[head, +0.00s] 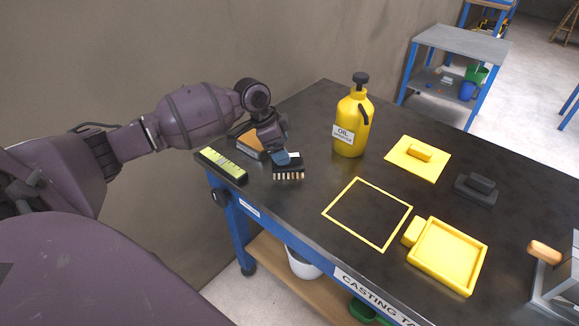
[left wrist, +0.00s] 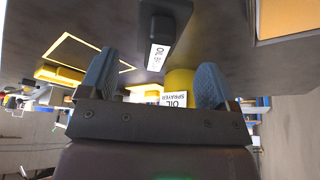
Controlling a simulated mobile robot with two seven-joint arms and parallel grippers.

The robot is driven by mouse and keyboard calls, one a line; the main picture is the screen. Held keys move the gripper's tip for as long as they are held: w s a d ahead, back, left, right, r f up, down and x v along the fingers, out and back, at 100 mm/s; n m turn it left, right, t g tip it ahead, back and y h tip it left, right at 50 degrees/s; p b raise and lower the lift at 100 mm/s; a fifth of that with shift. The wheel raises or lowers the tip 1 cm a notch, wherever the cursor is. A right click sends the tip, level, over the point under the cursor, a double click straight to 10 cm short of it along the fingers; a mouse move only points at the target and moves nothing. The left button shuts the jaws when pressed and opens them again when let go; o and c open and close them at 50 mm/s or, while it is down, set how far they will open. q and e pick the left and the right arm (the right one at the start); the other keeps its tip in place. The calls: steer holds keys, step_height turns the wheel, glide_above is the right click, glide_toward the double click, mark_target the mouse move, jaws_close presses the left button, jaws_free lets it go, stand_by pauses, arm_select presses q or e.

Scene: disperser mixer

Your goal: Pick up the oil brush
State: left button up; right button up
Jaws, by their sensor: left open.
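The oil brush (head: 289,170) is a black block with pale bristles along its front edge, lying near the left end of the dark table. In the left wrist view, a dark handle with a white label starting "OIL B" (left wrist: 162,28) shows at top centre. My left gripper (head: 283,157) is right beside and above the brush in the head view and partly covers it. Its two blue fingers (left wrist: 155,78) are spread apart in the left wrist view with nothing between them, and the brush lies beyond them. My right gripper is not in view.
A yellow oil sprayer bottle (head: 352,120) stands behind to the right. A yellow square frame (head: 368,213) and yellow tray (head: 447,256) lie further right.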

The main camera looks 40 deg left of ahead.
arm_select(q)
steer(key=shift+w+d+f, duration=0.15)
steer(key=shift+d+f, duration=0.05)
steer(key=shift+f, duration=0.2)
steer(key=b+x, duration=0.1)
steer(key=x, duration=0.3)
steer(key=shift+d+f, duration=0.15)
steer(key=shift+d, duration=0.05)
steer(key=shift+w+f, duration=0.1)
steer(key=shift+f, duration=0.05)
steer(key=shift+c, duration=0.6)
steer(key=c, duration=1)
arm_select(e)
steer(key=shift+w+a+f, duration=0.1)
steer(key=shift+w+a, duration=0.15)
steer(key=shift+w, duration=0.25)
